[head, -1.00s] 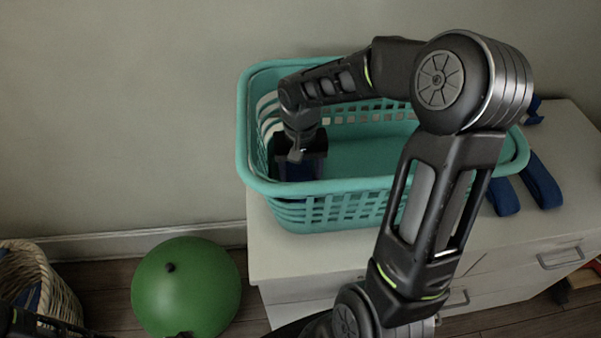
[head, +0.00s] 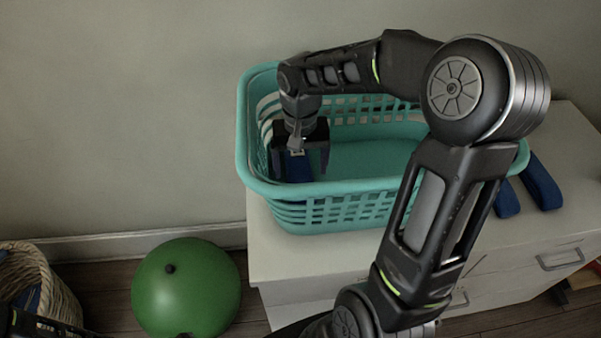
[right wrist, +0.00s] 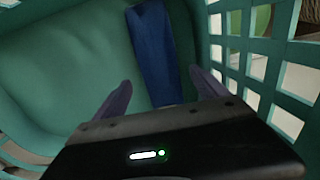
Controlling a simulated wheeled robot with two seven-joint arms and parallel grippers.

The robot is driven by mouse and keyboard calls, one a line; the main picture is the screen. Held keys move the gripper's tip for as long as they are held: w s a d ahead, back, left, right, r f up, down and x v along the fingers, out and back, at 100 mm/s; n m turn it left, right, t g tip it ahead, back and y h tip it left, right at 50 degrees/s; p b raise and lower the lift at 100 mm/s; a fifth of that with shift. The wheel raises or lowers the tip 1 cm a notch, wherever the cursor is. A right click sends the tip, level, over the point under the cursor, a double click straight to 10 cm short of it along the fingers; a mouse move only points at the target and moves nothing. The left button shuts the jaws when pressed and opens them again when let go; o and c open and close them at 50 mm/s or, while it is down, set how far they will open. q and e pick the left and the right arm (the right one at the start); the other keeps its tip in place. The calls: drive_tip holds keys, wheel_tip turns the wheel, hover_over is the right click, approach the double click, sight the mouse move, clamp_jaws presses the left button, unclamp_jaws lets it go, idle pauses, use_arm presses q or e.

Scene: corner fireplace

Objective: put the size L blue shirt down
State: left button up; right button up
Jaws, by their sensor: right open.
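A folded blue shirt (right wrist: 152,55) lies on the floor of the turquoise laundry basket (head: 375,187), at the basket's left end in the head view. In the head view the blue shirt (head: 297,168) shows only partly, below and between my fingers. Its size mark cannot be read. My right gripper (head: 300,172) is inside the basket above the shirt, its two fingers spread apart. In the right wrist view the shirt extends away from between the open fingers. A dark part of my left arm (head: 35,325) shows at the bottom left; its jaws cannot be made out.
The basket stands on a pale cabinet (head: 470,250). Folded blue items (head: 540,182) lie on the cabinet to the basket's right. A green ball (head: 187,290) and a wicker basket (head: 45,285) with something blue inside are on the floor at left. The wall is close behind.

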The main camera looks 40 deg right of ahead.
sight(301, 175)
wheel_tip(301, 175, up, 8)
drive_tip(key=shift+r, duration=0.2)
idle(0.7)
